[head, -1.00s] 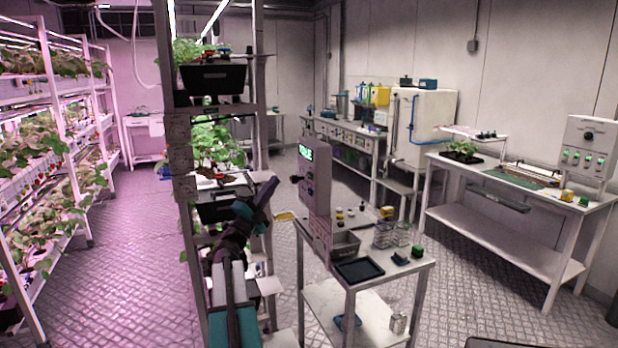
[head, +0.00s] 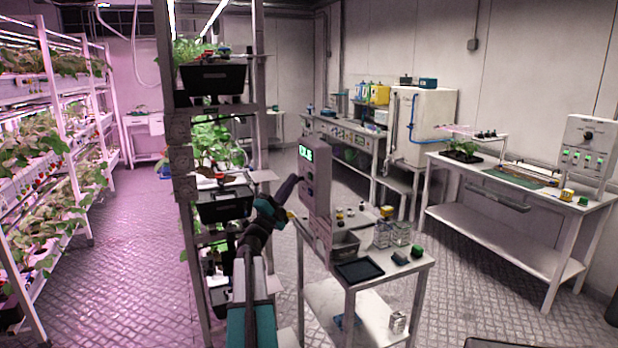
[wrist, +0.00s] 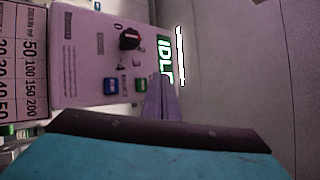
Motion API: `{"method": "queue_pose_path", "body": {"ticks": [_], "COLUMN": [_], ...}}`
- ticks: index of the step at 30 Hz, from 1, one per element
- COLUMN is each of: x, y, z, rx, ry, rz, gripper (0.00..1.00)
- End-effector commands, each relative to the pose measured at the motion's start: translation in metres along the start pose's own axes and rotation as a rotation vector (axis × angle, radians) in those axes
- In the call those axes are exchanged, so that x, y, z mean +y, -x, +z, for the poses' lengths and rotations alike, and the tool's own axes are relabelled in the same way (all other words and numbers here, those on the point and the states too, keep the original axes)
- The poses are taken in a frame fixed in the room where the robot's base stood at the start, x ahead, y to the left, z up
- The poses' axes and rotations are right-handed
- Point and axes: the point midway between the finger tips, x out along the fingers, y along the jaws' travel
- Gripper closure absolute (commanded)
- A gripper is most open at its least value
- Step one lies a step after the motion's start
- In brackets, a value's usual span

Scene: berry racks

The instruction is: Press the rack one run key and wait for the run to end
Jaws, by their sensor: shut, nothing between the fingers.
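The control panel (head: 316,190) stands upright on the small white cart, mostly edge-on in the head view. In the wrist view its face (wrist: 85,55) appears turned sideways, with a black knob (wrist: 130,38), a blue key (wrist: 111,86) and a green key (wrist: 140,85). Its display (wrist: 164,58) reads IDLE in green. My gripper (head: 295,181) is close to the panel's left side, shut and empty. Its fingertips (wrist: 160,88) show just beside the green key; I cannot tell whether they touch anything. The key labels are too small to read.
The plant rack (head: 258,100) stands close left of my arm. The cart (head: 390,268) holds a dark tray (head: 360,271), a bin and jars. A printed number chart (wrist: 22,62) adjoins the panel. A bench (head: 505,230) stands at the right, with open floor before it.

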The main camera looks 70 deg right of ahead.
Motion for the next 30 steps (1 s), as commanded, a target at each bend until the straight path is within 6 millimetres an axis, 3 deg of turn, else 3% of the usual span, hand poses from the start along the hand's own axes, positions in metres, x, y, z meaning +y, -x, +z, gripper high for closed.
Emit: {"method": "queue_pose_path", "body": {"ticks": [10,30], "x": [0.012,0.012], "y": [-0.016,-0.017], "z": [-0.011,-0.012], "rx": [0.001,0.0], "ry": [-0.001,-0.001], "rz": [-0.001,-0.001], "gripper": [1.0,1.0]}}
